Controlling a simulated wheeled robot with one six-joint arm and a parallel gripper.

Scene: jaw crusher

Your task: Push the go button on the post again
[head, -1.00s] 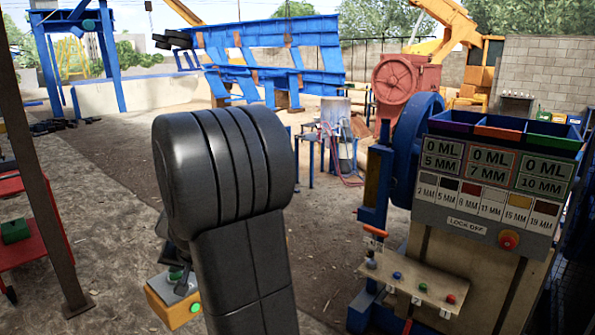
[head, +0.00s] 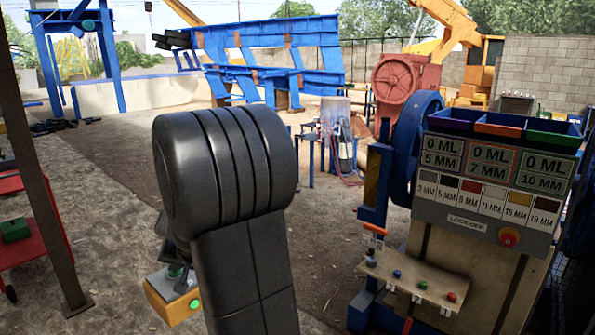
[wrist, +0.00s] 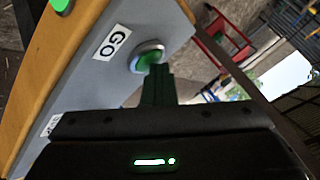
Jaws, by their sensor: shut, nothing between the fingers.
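The go button (wrist: 150,58) is a green cap in a pale ring on a grey panel, beside a white "GO" label (wrist: 112,42). In the head view the button (head: 174,271) sits on top of the orange-and-grey control box (head: 160,298), partly behind my arm. My gripper (wrist: 157,72) is shut and empty, its dark fingertips right at the button's edge in the wrist view. I cannot tell whether they press it. In the head view the fingers are small and mostly hidden by my arm.
A second green button or lamp (head: 194,304) is on the box's front. The crusher stand (head: 470,270), with its display panel and red lock-off knob (head: 509,237), is at right. A red cart (head: 40,235) and brown pole (head: 40,180) are at left. Open ground lies between.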

